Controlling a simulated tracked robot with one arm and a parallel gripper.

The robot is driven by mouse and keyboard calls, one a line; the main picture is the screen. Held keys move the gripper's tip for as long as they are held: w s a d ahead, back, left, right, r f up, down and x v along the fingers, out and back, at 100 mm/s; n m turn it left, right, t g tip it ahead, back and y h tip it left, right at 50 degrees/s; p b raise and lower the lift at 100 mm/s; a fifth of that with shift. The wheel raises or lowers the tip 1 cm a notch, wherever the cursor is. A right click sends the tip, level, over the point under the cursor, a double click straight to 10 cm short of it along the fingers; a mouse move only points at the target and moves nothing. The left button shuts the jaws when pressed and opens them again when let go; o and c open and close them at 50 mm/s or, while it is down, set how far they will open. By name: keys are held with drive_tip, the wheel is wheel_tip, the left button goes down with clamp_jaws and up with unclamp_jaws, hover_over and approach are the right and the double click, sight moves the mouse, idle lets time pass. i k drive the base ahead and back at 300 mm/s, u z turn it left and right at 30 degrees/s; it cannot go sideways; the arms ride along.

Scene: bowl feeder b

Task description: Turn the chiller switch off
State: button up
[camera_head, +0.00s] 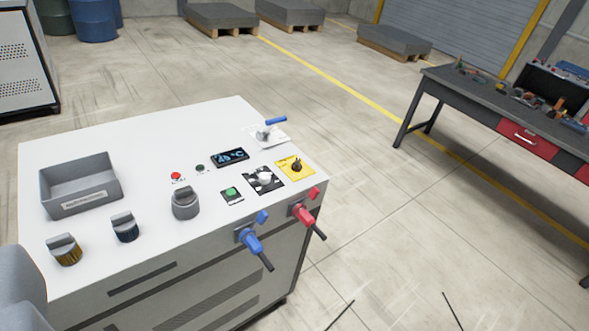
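A white cabinet (140,140) with controls on its top stands left of centre. At its right end are a black plate with a pale rotary knob (264,178) and a yellow plate with a black knob (296,166). Their labels are too small to read, so I cannot tell which is the chiller switch or its setting. A dark display (230,157) with blue digits and °C lies beside them. A green button (232,192), a red button (176,176) and a blue-handled lever (275,121) are nearby. My gripper's fingers are not visible.
A grey bin (80,187) and several grey-topped knobs, one of them large and grey (185,205), sit on the cabinet. Blue (250,242) and red (303,214) valves stick out from its side. A workbench (470,95) stands right. Floor between is clear.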

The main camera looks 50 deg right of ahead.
sight(296, 167)
drive_tip(key=z, duration=0.55)
drive_tip(key=k, duration=0.65)
drive_tip(key=z, duration=0.9)
drive_tip(key=k, duration=0.7)
drive_tip(key=z, duration=0.65)
drive_tip(key=i, duration=2.35)
drive_tip(key=u, duration=1.25)
drive_tip(key=i, duration=1.05)
drive_tip(key=u, duration=0.65)
drive_tip(key=k, duration=0.55)
drive_tip(key=u, duration=0.05)
